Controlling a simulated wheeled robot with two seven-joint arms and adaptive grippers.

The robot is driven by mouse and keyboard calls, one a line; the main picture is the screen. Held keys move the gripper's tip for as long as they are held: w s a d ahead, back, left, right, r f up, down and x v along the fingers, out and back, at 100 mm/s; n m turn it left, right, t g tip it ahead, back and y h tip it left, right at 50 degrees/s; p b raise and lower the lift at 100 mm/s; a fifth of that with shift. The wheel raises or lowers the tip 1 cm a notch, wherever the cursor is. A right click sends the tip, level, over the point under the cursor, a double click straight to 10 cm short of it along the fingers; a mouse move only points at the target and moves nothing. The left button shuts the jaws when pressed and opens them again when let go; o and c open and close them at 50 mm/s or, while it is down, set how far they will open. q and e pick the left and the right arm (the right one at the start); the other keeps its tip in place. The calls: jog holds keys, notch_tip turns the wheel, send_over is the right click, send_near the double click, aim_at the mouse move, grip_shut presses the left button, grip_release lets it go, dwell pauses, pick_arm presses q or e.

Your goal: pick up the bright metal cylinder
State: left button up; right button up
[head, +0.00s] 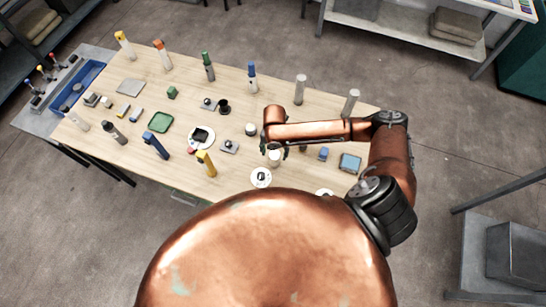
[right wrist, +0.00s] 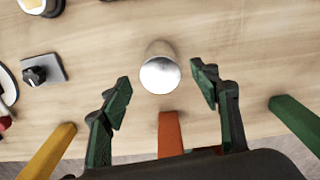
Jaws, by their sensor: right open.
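The bright metal cylinder (right wrist: 160,70) stands upright on the wooden table in the right wrist view, its shiny round top facing the camera. My right gripper (right wrist: 160,92) is open, with one dark green finger on each side of the cylinder and a visible gap on both sides. The fingers do not appear to touch it. In the head view the cylinder (head: 274,158) shows small and pale by my right gripper (head: 275,149), partly covered by it. My left gripper is not in view.
A grey plate with a black knob (right wrist: 42,70) is at the left. Several other objects crowd the table (head: 105,100).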

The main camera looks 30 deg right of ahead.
aim_at(274, 154)
notch_tip(274, 154, down, 4)
jog(key=shift+w+d+r+p, duration=0.1)
jog(key=shift+p, duration=0.4)
jog(key=shift+f, duration=0.5)
jog(key=c, duration=1.2)
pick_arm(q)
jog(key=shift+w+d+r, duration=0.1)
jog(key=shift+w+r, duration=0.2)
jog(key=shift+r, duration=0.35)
pick_arm(e)
grip_shut()
